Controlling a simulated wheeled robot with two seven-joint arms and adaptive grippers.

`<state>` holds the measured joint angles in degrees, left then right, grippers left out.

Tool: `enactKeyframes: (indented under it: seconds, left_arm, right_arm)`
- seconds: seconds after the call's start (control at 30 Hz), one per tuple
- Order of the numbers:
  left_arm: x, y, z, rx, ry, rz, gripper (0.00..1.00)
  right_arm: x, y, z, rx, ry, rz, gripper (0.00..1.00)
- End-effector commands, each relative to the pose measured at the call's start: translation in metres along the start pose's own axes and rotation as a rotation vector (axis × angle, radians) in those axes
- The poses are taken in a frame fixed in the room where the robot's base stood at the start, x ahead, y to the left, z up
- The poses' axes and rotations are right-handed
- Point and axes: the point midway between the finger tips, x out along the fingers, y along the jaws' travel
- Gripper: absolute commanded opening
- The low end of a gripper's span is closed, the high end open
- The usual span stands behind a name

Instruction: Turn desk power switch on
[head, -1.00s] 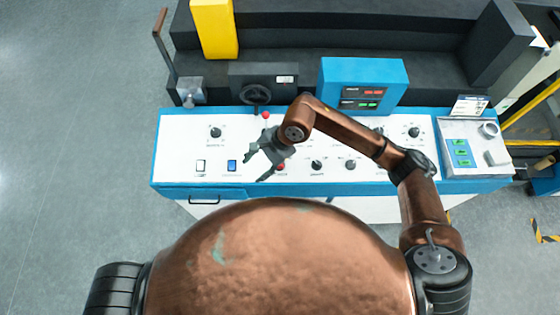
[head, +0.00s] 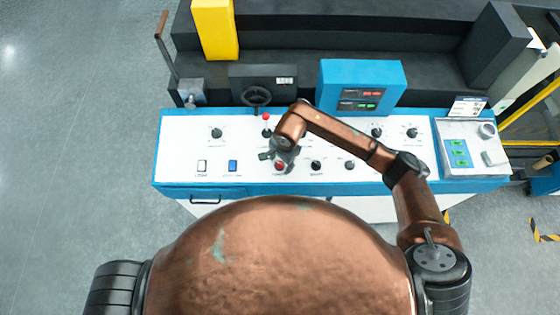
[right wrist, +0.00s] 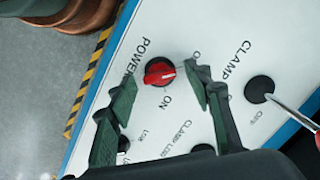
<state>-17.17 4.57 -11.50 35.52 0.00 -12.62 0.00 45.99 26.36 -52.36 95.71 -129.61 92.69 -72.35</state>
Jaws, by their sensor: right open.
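The desk power switch (right wrist: 159,72) is a red rotary knob beside the printed words POWER and ON. In the head view the red knob (head: 280,166) shows partly below my right gripper (head: 273,157). In the right wrist view my right gripper (right wrist: 162,78) is open, with one dark finger on each side of the knob. Gaps show between the fingers and the knob in the picture; I cannot tell how far above the panel the fingertips are. My left gripper is not in view.
The white panel (head: 180,148) carries a red-balled lever (head: 266,116), whose CLAMP base (right wrist: 259,89) is close to one finger. A white rocker (head: 201,166), a blue rocker (head: 232,166) and several black knobs lie around. A blue display box (head: 335,75) stands behind.

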Motion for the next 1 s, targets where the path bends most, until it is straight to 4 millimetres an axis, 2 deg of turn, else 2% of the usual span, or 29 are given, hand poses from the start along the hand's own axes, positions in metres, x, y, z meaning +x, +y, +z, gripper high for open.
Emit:
enactKeyframes:
  seconds: [0.2, 0.8, 1.0]
  left_arm:
    - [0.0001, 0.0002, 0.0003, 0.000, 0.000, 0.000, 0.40]
    - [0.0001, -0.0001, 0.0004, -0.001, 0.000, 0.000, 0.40]
    - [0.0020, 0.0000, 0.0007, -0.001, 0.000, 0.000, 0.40]
  right_arm:
    - [0.0001, -0.0001, 0.0001, 0.000, 0.000, -0.001, 0.46]
    - [-0.0003, -0.0001, 0.0001, 0.001, -0.001, -0.001, 0.05]
    - [0.0001, 0.0000, -0.0001, 0.014, 0.000, -0.002, 0.04]
